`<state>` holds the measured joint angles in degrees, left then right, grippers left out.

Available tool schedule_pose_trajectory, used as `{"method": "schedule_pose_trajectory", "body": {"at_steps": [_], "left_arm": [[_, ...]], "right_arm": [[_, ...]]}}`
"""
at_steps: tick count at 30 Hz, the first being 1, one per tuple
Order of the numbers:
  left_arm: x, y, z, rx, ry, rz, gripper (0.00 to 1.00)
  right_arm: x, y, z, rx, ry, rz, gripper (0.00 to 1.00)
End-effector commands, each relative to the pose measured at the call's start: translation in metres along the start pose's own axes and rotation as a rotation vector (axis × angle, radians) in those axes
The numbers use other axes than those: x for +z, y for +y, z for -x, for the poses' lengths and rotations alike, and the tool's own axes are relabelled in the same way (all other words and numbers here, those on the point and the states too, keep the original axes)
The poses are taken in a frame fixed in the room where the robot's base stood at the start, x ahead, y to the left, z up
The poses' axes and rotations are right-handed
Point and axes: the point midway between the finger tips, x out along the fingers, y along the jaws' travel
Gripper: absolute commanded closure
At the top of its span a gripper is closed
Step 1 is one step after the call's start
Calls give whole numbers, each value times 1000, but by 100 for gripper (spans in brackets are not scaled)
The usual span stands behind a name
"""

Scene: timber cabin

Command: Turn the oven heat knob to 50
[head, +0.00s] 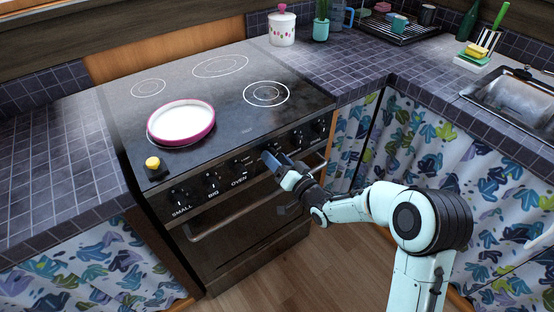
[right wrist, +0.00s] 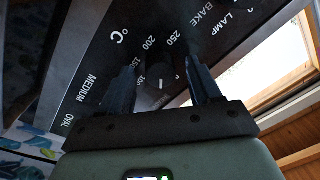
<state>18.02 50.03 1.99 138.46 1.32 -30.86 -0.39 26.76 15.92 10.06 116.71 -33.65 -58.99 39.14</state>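The oven heat knob (right wrist: 159,74) is a dark round knob among white numbers 100, 150, 200 and 250 and a °C sign in the right wrist view. A short white mark shows on it, toward the lower edge of the picture. My right gripper (right wrist: 162,82) is open, with one finger on each side of the knob and a gap visible on both sides. In the head view my right gripper (head: 272,163) is at the oven's front panel and hides this knob. The oven (head: 232,235) has its door shut. My left gripper is not in view.
A door handle (head: 235,218) runs below. A pink-rimmed pan (head: 183,122) and a yellow-topped shaker (head: 153,165) stand on the stove top. Floor in front is clear.

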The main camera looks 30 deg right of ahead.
Motion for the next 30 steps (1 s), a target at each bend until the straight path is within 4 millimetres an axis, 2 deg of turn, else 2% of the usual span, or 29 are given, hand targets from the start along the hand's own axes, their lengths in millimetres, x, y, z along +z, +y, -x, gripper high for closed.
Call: {"method": "schedule_pose_trajectory", "body": {"at_steps": [7,11,14,24,30], "left_arm": [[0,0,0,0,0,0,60],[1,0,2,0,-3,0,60],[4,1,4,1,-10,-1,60],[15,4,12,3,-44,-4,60],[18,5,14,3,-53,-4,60]], "right_arm": [[-1,0,0,0,1,1,38],[-2,0,9,1,2,2,38],[-2,0,24,2,1,1,38],[-1,0,100,3,0,0,38],[-1,0,127,1,1,1,38]]}}
